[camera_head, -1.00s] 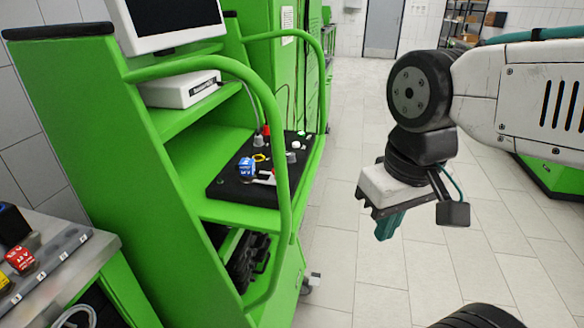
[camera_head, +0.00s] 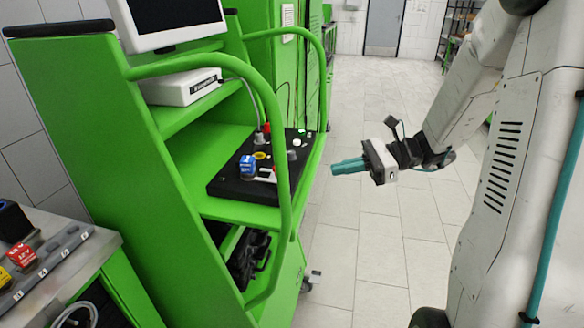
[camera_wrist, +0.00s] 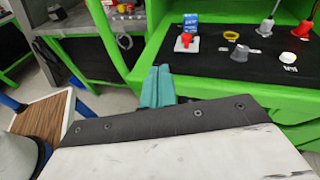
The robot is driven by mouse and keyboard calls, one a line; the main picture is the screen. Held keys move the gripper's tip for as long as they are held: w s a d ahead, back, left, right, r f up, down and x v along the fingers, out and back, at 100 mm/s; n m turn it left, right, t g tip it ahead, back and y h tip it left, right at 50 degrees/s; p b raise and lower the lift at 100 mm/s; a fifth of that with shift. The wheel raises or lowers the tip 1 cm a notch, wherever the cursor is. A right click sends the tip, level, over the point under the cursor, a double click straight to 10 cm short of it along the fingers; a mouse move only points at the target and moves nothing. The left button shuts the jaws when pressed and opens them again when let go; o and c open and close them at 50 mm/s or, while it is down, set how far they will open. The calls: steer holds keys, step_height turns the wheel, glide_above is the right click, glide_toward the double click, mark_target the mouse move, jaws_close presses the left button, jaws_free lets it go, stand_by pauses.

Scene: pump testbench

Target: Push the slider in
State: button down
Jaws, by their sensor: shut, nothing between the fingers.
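A black board (camera_head: 225,185) lies on the green bench shelf and carries several fittings. Among them are a blue block (camera_head: 247,166) and a white plate with a red part (camera_head: 266,175). The wrist view shows the red part (camera_wrist: 187,40) on the white plate (camera_wrist: 188,47), in front of the blue block (camera_wrist: 190,20). I cannot tell for sure which fitting is the slider. My gripper (camera_head: 334,168) has teal fingers, shut and empty, pointing left toward the bench. It is in free air right of the green rail, apart from the board; the fingers (camera_wrist: 157,76) also show in the wrist view.
A curved green rail (camera_head: 283,190) runs between my gripper and the board. A yellow ring (camera_wrist: 231,35), a grey knob (camera_wrist: 240,53) and a white cap (camera_wrist: 287,58) are on the board. A side table (camera_head: 75,255) stands at lower left. The floor aisle is clear.

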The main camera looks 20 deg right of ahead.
mark_target(293, 181)
steer(key=w+d+m+t, duration=0.1)
steer(key=w+d+f+m+t, duration=0.1)
steer(key=d, duration=0.1)
steer(key=shift+d+f+m+t, duration=0.15)
steer(key=shift+d+m+t, duration=0.15)
steer(key=shift+w, duration=0.1)
steer(key=x, duration=1.4)
